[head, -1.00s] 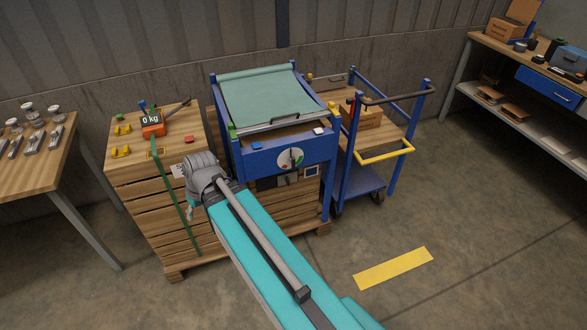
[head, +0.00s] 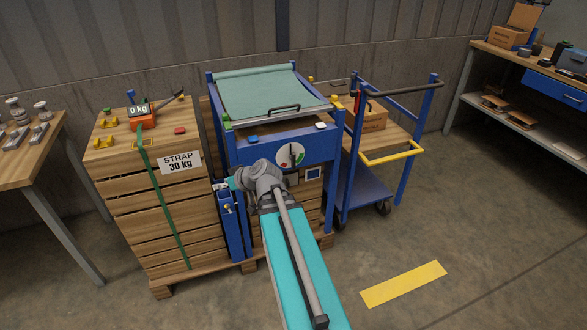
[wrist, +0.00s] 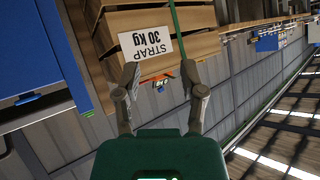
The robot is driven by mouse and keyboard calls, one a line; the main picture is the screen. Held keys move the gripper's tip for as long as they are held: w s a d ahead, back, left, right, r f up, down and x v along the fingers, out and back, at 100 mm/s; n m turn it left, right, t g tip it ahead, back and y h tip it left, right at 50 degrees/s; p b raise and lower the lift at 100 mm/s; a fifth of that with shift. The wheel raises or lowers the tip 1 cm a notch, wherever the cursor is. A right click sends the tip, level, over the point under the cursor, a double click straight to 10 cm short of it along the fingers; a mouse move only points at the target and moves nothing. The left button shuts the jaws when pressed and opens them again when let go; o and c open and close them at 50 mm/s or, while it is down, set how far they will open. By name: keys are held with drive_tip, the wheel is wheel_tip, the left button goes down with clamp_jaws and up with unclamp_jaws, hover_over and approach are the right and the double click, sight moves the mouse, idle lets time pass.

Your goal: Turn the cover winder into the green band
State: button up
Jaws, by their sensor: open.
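The cover winder (head: 290,155) is a round white dial with a dark handle on the front of the blue frame. It shows a red patch and a green patch; I cannot make out exactly where the handle points. A grey-green cover (head: 265,92) lies over the top of the frame. My gripper (wrist: 160,84) is open and empty in the wrist view, its two grey fingers apart, facing the stack with the strap sign. In the head view my wrist is just below and left of the winder, apart from it as far as I can tell; the fingers are hard to make out there.
A wooden stack (head: 165,220) with a green strap (head: 163,195), an orange scale (head: 140,118) and a strap sign (head: 180,162) stands left. A blue trolley (head: 365,185) stands close on the right. Floor in front is free, with a yellow stripe (head: 403,284).

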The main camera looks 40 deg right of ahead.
drive_tip(key=s+d+f+m+t+h+b, duration=0.1)
drive_tip(key=d+f+t+h+b, duration=0.1)
drive_tip(key=d+b, duration=0.35)
drive_tip(key=s+d+f+m+t+h+b, duration=0.1)
drive_tip(key=d+f+t+h+b, duration=0.15)
drive_tip(key=d, duration=0.55)
drive_tip(key=m+t+h+b, duration=0.1)
drive_tip(key=m+h+b, duration=0.4)
drive_tip(key=b, duration=0.4)
approach(295, 159)
drive_tip(key=s+a+n+h, duration=0.1)
drive_tip(key=s+a, duration=0.1)
drive_tip(key=shift+s+d+f, duration=0.1)
drive_tip(key=shift+s+d, duration=0.05)
drive_tip(key=shift+x, duration=6.85)
clamp_jaws()
